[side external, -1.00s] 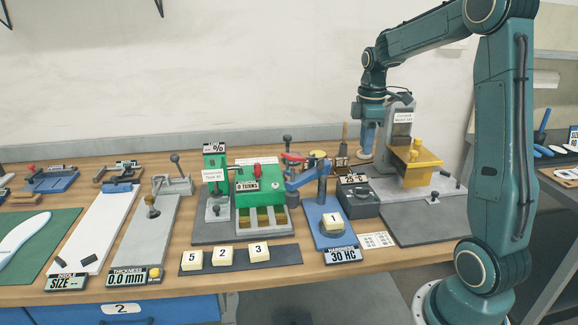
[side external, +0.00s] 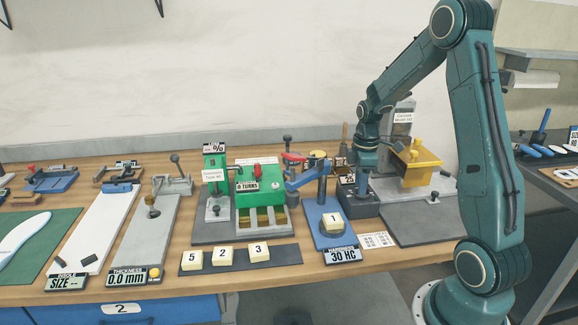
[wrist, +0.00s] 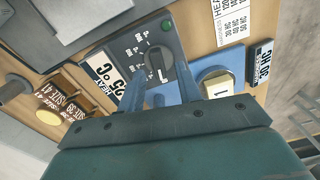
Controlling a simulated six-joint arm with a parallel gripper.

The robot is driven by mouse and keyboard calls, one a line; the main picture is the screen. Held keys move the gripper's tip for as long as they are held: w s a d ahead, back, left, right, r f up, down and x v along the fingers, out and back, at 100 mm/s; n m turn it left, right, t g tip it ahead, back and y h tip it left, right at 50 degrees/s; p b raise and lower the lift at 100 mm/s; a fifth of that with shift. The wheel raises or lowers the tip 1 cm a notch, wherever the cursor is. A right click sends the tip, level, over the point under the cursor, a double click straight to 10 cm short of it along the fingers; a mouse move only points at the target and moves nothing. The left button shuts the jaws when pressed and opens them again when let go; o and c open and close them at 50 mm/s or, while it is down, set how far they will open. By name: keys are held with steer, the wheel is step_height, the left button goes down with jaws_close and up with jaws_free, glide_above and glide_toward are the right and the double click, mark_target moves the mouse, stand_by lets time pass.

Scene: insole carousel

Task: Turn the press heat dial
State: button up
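The heat dial (wrist: 158,64) is a dark round knob with a light pointer mark on a dark grey control box (wrist: 137,42). Numbers are printed beside it, and a heat display (wrist: 103,74) reads 25 °C. In the side view the control box (side external: 364,208) stands left of the yellow-and-grey press (side external: 424,166), partly hidden by my arm. My gripper (wrist: 160,78) is open and empty. Its two blue fingers point at the box, with the dial ahead in the gap between them. I cannot tell whether they touch it. In the side view my gripper (side external: 362,190) is low over the box.
A blue hardness tester (side external: 322,205) with a block marked 1 (side external: 333,219) stands close left of the box; its display (side external: 343,255) reads 30 HC. A printed card (side external: 377,240) lies in front of the box. Several numbered blocks (side external: 222,257) sit on a dark strip farther left.

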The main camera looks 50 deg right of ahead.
steer(key=shift+f, duration=0.45)
jaws_close()
steer(key=shift+m, duration=0.3)
steer(key=m, duration=0.3)
steer(key=shift+d, duration=0.1)
steer(key=shift+d+r+m, duration=0.1)
steer(key=shift+d+m, duration=0.05)
steer(key=shift+m, duration=2.05)
